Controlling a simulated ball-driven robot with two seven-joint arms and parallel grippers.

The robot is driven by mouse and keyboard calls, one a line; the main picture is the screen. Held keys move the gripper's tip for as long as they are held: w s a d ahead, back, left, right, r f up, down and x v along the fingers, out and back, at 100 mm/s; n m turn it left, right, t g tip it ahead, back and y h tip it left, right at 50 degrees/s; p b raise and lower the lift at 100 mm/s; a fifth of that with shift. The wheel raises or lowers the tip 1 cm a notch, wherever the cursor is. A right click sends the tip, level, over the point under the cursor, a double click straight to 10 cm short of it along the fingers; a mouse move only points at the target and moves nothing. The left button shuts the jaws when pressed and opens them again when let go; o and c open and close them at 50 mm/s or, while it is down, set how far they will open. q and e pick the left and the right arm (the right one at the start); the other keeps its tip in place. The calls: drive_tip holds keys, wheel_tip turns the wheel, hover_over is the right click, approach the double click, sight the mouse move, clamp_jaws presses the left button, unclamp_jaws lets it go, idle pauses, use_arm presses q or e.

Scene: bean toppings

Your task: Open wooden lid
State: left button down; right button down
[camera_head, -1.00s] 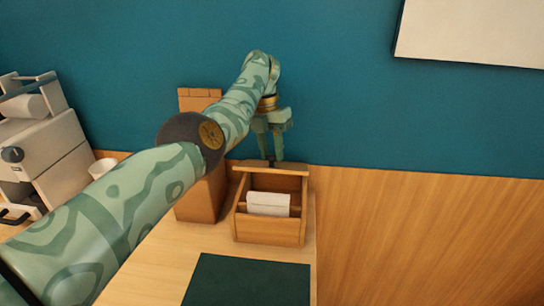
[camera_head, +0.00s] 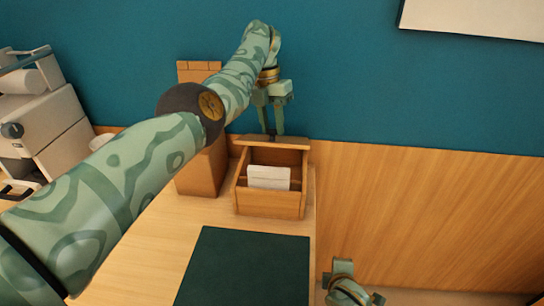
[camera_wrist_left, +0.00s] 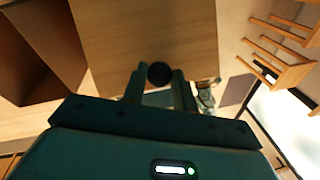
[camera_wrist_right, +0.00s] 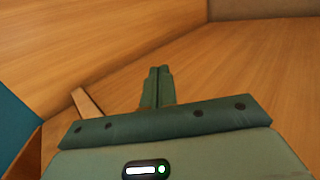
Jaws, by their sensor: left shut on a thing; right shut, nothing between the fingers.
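The wooden lid (camera_head: 290,145) stands raised along the back edge of the small wooden box (camera_head: 270,204). The box is open at the top and a white block (camera_head: 268,178) shows inside. My left gripper (camera_head: 272,134) points down at the lid from behind the box. In the left wrist view, its fingers are shut on the dark round knob (camera_wrist_left: 160,73) of the lid (camera_wrist_left: 140,30). My right gripper (camera_wrist_right: 160,72) is shut and empty, in front of a wood-grain surface. Part of my right arm shows at the bottom of the head view; its fingertips are unclear there.
A taller brown box (camera_head: 201,175) stands just left of the wooden box, partly behind my left arm. A dark green mat (camera_head: 247,268) lies in front. A coffee machine (camera_head: 40,125) stands at far left. The counter ends just right of the box.

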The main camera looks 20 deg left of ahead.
use_arm(q)
drive_tip(key=shift+f, duration=0.1)
use_arm(e)
drive_tip(key=w+a+r+n+t, duration=0.2)
drive_tip(key=w+a+r+n, duration=0.1)
drive_tip(key=r, duration=0.6)
drive_tip(key=w+a+r+n+t, duration=0.1)
drive_tip(key=w+a+r+n, duration=0.2)
drive_tip(key=r, duration=0.5)
drive_tip(key=s+a+r+n+t+y, duration=0.25)
drive_tip(key=s+a+r+n, duration=0.55)
drive_tip(key=a+r+n, duration=0.45)
drive_tip(key=r+x, duration=0.1)
drive_tip(key=x, duration=0.8)
drive_tip(key=shift+a, duration=0.45)
drive_tip(key=shift+w+f, duration=0.1)
drive_tip(key=shift+w, duration=0.05)
